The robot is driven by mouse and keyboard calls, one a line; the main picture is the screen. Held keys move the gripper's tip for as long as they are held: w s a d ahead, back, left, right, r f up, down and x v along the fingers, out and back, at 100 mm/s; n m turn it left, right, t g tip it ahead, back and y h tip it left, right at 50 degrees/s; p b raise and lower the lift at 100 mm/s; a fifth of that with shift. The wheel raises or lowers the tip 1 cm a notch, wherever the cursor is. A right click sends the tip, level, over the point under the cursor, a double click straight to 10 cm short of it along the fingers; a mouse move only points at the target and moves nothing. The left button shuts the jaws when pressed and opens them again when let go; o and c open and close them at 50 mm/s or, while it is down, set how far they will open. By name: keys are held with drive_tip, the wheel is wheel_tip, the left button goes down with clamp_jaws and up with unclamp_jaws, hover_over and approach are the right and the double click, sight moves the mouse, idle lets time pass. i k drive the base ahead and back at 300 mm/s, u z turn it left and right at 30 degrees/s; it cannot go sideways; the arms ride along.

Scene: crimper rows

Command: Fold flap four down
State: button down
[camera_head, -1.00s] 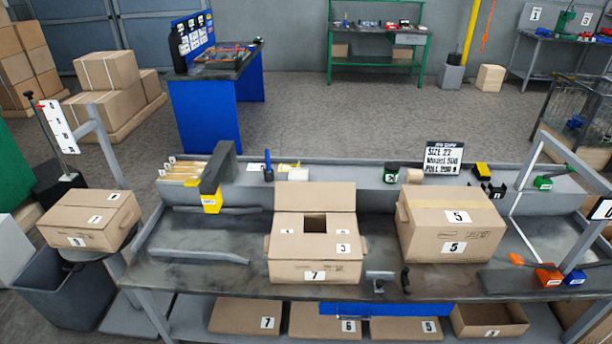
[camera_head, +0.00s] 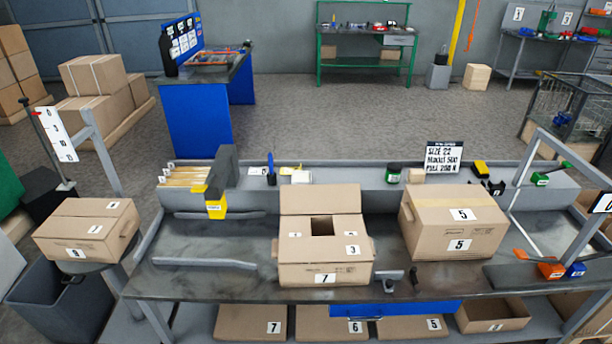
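An open cardboard box (camera_head: 303,273) marked 7 on its front stands on the workbench, at centre. Its back flap (camera_head: 319,200) stands up, with no number visible on the side facing me. The left flap (camera_head: 292,228), the right flap (camera_head: 352,227) and the front flap (camera_head: 318,251) lie folded inward. The front flap bears a 3; the small labels on the side flaps are too blurred to read. A dark square gap (camera_head: 322,227) remains between the side flaps, behind the front flap. My gripper is not in view.
A closed box (camera_head: 440,232) marked 5 stands right of the open box. A grey stand with a yellow end (camera_head: 217,208) is at the left. Small tools (camera_head: 392,282) lie by the front edge. Another closed box (camera_head: 88,228) stands far left. The bench's left part (camera_head: 195,280) is mostly clear.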

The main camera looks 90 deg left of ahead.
sight(346, 198)
drive_tip(key=u, duration=0.55)
drive_tip(key=k, duration=0.25)
drive_tip(key=u, duration=2.25)
drive_tip(key=k, duration=0.65)
drive_tip(key=z, duration=0.25)
drive_tip(key=i, duration=1.1)
drive_tip(key=z, duration=0.1)
